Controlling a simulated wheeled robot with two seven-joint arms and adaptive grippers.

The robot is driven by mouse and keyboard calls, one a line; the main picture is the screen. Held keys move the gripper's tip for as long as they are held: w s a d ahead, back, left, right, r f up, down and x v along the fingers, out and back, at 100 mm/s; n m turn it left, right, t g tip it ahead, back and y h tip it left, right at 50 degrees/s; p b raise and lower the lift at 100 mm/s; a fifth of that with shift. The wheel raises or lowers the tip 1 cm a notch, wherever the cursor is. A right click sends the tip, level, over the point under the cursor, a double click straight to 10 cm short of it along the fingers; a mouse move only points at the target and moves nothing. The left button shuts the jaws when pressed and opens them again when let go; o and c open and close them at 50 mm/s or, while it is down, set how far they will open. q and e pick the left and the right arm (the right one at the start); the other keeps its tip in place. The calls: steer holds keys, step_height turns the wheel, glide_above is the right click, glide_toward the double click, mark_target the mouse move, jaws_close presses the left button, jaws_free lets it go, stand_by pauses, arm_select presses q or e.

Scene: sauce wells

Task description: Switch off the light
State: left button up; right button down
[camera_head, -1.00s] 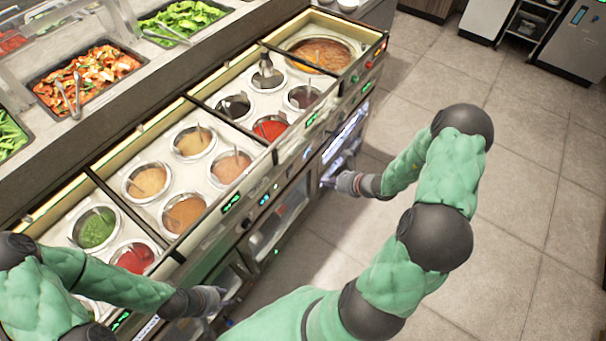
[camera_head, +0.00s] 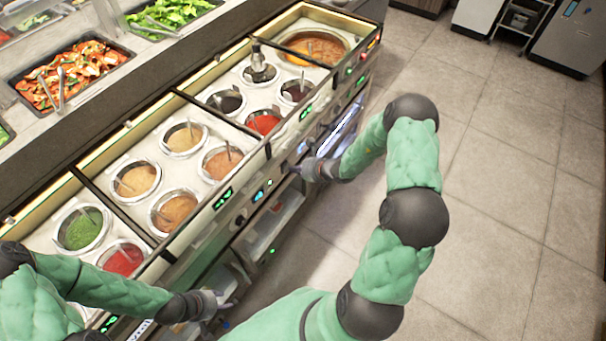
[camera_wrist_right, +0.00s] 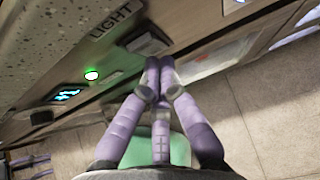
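The word LIGHT (camera_wrist_right: 112,20) is printed on the counter's front in the right wrist view. A grey rocker switch (camera_wrist_right: 148,43) sits beside it. My right gripper (camera_wrist_right: 159,62) has its purple fingers together with nothing between them. Its tips are just below the switch; I cannot tell whether they touch it. In the head view the right gripper (camera_head: 292,168) is at the counter front, and the switch cannot be made out. A warm light strip (camera_head: 130,125) glows along the back of the wells. My left gripper (camera_head: 224,299) is low by the counter front, fingers apart and empty.
A green indicator (camera_wrist_right: 91,75), a small display (camera_wrist_right: 66,95) and a dark knob (camera_wrist_right: 41,117) lie on the same front panel. Sauce wells, such as the green sauce (camera_head: 83,228), fill the counter top. The tiled floor (camera_head: 500,190) at the right is clear.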

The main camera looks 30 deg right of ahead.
steer(key=shift+w+a, duration=0.1)
steer(key=shift+w, duration=0.1)
steer(key=shift+w+a+r, duration=0.1)
steer(key=shift+w+r, duration=0.15)
steer(key=shift+w, duration=0.1)
steer(key=shift+r, duration=0.15)
steer(key=shift+r+p, duration=0.5)
steer(key=shift+r, duration=0.15)
steer(key=shift+s, duration=0.1)
